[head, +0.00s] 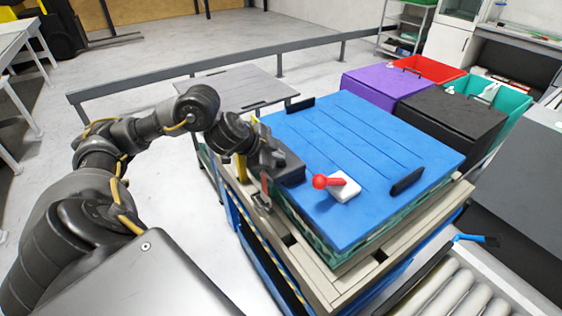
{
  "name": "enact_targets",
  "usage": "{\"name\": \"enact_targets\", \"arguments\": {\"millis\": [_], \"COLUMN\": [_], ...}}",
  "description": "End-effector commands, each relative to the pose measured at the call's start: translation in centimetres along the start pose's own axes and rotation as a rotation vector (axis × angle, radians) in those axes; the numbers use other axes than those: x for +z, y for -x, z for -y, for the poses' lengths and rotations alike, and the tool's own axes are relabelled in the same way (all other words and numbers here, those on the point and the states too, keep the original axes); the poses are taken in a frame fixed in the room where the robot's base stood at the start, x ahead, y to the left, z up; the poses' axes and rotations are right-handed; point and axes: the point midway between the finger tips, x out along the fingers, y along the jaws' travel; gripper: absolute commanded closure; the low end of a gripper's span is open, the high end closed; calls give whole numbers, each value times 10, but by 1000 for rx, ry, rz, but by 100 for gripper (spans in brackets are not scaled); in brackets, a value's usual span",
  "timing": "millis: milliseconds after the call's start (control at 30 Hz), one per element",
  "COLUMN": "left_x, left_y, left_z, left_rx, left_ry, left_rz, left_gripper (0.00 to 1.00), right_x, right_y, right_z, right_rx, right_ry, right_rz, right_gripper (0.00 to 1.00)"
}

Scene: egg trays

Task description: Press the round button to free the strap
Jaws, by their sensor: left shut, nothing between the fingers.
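My left gripper (272,158) reaches in from the left. I cannot make out the round button; the gripper hides part of this area. Whether the gripper touches the block cannot be told. My right gripper is out of view.
A white block (345,187) with a red ball-ended lever (320,181) stands on the lid's front part. Black handles (407,182) stick up at the lid's edges. Purple (383,84) and black (452,118) boxes stand behind right. A roller conveyor (455,295) lies at front right.

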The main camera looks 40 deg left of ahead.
Motion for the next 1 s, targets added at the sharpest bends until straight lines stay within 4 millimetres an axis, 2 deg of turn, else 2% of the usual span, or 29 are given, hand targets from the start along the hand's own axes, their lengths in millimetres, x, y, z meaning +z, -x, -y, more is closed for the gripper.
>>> {"name": "enact_targets", "arguments": {"millis": [767, 1000], "left_x": [4, -1], "left_y": [-4, 2], "left_z": [-4, 1], "left_rx": [2, 2], "left_ry": [0, 0], "left_rz": [1, 2], "left_gripper": [100, 100], "right_x": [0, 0], "right_y": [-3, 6], "right_z": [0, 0], "right_rx": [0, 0], "right_ry": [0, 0], "right_rz": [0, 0], "right_gripper": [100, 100]}}
